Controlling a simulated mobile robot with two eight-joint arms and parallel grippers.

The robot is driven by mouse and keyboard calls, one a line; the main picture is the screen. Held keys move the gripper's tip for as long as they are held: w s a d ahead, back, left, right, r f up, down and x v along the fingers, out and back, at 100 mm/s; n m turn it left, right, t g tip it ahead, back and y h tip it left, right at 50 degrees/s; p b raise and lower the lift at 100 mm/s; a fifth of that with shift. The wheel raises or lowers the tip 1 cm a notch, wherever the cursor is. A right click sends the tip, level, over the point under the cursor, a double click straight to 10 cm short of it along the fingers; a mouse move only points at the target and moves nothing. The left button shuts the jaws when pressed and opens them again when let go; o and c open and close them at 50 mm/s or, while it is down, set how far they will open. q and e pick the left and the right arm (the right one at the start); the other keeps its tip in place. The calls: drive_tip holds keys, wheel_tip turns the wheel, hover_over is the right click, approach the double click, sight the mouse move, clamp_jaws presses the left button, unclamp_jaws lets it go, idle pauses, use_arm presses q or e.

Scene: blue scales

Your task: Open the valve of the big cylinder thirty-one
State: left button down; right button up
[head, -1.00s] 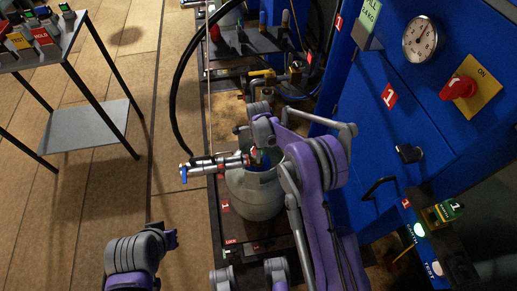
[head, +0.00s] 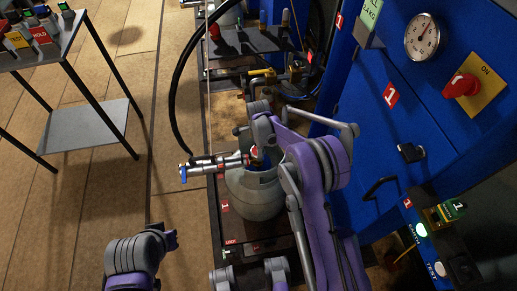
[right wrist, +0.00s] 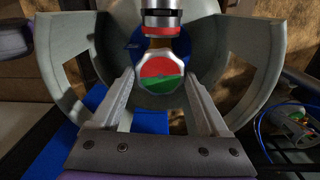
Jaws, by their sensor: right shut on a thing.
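The big grey cylinder (head: 256,195) stands upright on a dark scale platform in the head view. Its grey collar (right wrist: 55,65) arches around the valve in the right wrist view. The round valve knob (right wrist: 160,68), red above and green below, sits inside the collar. My right gripper (right wrist: 158,80) is shut on this knob, one finger on each side. In the head view the right arm largely hides the grip. A silver hose coupling (head: 215,165) with a blue end runs left from the valve. I cannot read a number thirty-one.
A blue cabinet (head: 375,125) with a gauge (head: 421,37) and red switch (head: 460,85) stands right. A black hose (head: 173,90) loops behind the cylinder. A small table (head: 62,45) stands at upper left. The wooden floor between is clear.

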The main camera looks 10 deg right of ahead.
drive_tip(key=n+b, duration=0.1)
drive_tip(key=n, duration=0.3)
drive_tip(key=shift+w+f+b, duration=0.1)
drive_tip(key=shift+b, duration=0.3)
drive_tip(key=n+b, duration=0.1)
drive_tip(key=n, duration=0.3)
drive_tip(key=shift+a+n, duration=0.1)
drive_tip(key=shift+n, duration=0.3)
drive_tip(key=n+b, duration=0.1)
drive_tip(key=n, duration=0.3)
drive_tip(key=shift+w+n, duration=0.1)
drive_tip(key=shift+n, duration=0.2)
drive_tip(key=n+b, duration=0.1)
drive_tip(key=n, duration=0.3)
drive_tip(key=shift+a+n, duration=0.1)
drive_tip(key=shift+n, duration=0.2)
drive_tip(key=n+b, duration=0.1)
drive_tip(key=n, duration=0.2)
drive_tip(key=shift+n, duration=0.3)
drive_tip(key=n, duration=0.4)
drive_tip(key=shift+a, duration=0.1)
drive_tip(key=n+b, duration=0.1)
drive_tip(key=n, duration=0.3)
drive_tip(key=shift+n, duration=1.9)
